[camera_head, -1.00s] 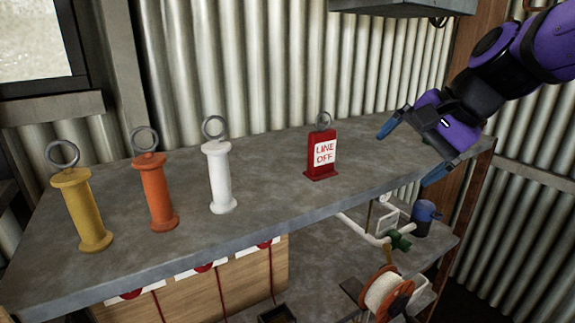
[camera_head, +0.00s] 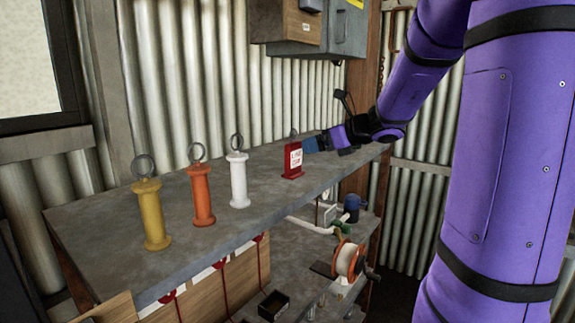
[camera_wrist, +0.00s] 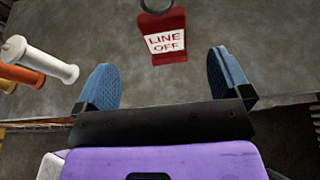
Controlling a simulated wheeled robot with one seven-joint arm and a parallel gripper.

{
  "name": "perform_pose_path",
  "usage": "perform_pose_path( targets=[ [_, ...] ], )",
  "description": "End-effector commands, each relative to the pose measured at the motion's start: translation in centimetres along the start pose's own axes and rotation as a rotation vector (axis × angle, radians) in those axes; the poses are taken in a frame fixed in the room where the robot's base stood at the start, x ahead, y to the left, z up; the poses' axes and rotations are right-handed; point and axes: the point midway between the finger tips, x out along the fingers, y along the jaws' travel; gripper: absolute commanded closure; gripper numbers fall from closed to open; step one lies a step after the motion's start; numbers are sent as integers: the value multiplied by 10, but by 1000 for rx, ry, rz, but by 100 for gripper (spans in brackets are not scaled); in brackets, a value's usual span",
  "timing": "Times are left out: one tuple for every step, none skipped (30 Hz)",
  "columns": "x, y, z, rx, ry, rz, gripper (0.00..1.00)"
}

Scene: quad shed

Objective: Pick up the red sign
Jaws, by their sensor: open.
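The red sign (camera_head: 292,161) stands upright on the grey shelf top (camera_head: 130,262), at the right end of a row. It has a white "LINE OFF" label and a metal ring on top. In the wrist view the red sign (camera_wrist: 165,37) lies ahead of my gripper, roughly central between the fingers' lines. My gripper (camera_wrist: 163,80) is open, its two blue fingers apart with nothing between them. In the head view my gripper (camera_head: 312,145) is just right of the sign; whether a finger touches it I cannot tell.
A white post (camera_head: 239,180), an orange post (camera_head: 203,196) and a yellow post (camera_head: 152,215), each with a ring, stand left of the sign. A grey box (camera_head: 335,35) hangs on the wall above. A lower shelf holds a cable reel (camera_head: 348,260).

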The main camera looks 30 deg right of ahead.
Motion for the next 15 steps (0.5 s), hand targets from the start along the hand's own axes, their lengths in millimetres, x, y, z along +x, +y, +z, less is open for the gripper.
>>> perform_pose_path(
  targets=[
    [8, 1, 0, 0, 2, 4, 4],
    [13, 1, 0, 0, 2, 3, 4],
    [19, 1, -1, 0, 3, 4, 4],
    [24, 1, -1, -2, 3, 5, 4],
    [28, 1, -1, -2, 3, 4, 4],
    [33, 1, -1, -1, 2, 3, 4],
    [36, 0, -1, -1, 3, 3, 4],
    [39, 0, -1, -2, 3, 3, 4],
    [42, 1, -1, -3, 3, 3, 4],
    [44, 1, 0, -4, 2, 3, 4],
    [45, 1, 0, -4, 2, 3, 4],
    [46, 1, 0, -4, 1, 3, 4],
    [47, 1, 0, -4, 1, 3, 4],
    [49, 1, 0, -5, 2, 3, 4],
    [51, 1, 0, -4, 2, 3, 4]
  ],
)
